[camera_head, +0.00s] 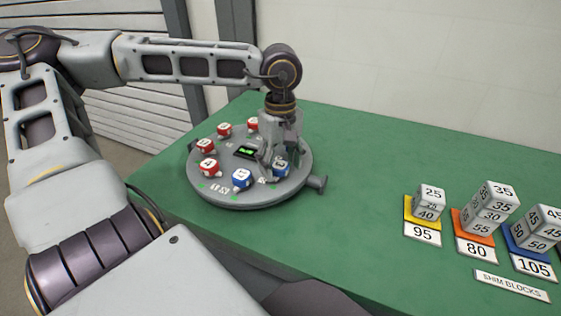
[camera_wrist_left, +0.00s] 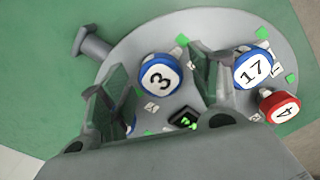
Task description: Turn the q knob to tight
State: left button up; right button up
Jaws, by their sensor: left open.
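A round grey plate (camera_head: 245,197) on the green table carries several red and blue numbered knobs. In the wrist view a blue knob marked 3 (camera_wrist_left: 160,77) lies between the spread fingers of my open left gripper (camera_wrist_left: 157,62). I cannot tell whether they touch it. In the head view the left gripper (camera_head: 273,155) points down at the plate's right side, beside a blue knob (camera_head: 281,169). A blue knob marked 17 (camera_wrist_left: 253,68) and a red knob marked 4 (camera_wrist_left: 280,107) are nearby. No q mark is readable. My right gripper is out of view.
A small dark display with green figures (camera_head: 246,151) sits mid-plate. A grey handle (camera_head: 318,184) sticks out at the plate's right edge. Numbered shim blocks (camera_head: 490,207) stand on coloured cards at the right. The table between is clear.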

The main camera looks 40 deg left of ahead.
pick_arm(q)
jog(key=shift+r, duration=0.15)
notch_tip(320, 180, up, 12)
dwell(0.6)
dwell(0.6)
notch_tip(320, 180, up, 11)
jog(key=p, duration=1.2)
send_over(280, 165)
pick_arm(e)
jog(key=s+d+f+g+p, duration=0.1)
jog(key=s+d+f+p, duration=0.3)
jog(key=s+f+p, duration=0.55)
pick_arm(q)
notch_tip(280, 165, up, 22)
jog(key=p, duration=1.2)
jog(key=shift+r, duration=0.15)
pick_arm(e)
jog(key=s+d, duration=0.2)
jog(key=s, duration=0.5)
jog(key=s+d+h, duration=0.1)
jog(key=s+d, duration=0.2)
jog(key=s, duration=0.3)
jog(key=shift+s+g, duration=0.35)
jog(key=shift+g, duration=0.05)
